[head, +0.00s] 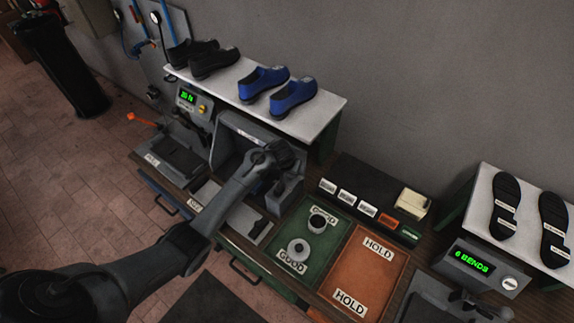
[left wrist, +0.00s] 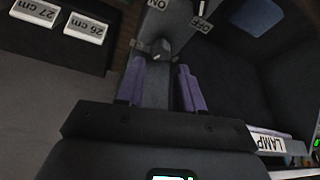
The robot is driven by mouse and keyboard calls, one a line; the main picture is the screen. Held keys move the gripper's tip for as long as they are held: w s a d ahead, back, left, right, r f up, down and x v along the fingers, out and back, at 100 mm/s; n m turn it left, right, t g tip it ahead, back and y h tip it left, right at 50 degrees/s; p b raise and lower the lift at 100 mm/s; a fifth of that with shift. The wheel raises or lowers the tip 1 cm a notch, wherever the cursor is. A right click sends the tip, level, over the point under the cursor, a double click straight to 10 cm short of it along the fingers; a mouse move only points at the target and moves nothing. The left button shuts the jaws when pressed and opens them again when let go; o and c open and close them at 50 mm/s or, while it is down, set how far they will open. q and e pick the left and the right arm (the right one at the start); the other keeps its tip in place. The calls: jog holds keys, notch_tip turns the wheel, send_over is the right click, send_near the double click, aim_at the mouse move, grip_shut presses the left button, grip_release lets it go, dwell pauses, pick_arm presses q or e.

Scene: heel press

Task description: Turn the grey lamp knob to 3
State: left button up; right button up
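In the left wrist view a small grey knob (left wrist: 163,49) sits on a grey panel strip, with an ON label (left wrist: 159,4) and an OFF label (left wrist: 202,24) beyond it. No numbers are readable around it. My left gripper (left wrist: 160,66) is open and empty, its two purple fingers pointing at the knob, one on each side of its line. Whether they touch it cannot be told. A LAMP label (left wrist: 270,144) shows at the right. In the head view my left arm reaches over the grey open-fronted box (head: 234,128) and hides the knob. My right gripper is not in view.
A shelf (head: 318,108) with dark and blue shoes stands behind the box. A green GOOD tray (head: 333,254) holds two round pieces, beside an orange HOLD tray (head: 387,282). A 6 BENDS machine (head: 476,264) and a second shelf with soles stand at the right.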

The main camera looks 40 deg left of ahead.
pick_arm(q)
jog(key=a+v, duration=0.1)
jog(key=v, duration=0.5)
jog(key=shift+d+r, duration=0.2)
jog(key=shift+d, duration=0.35)
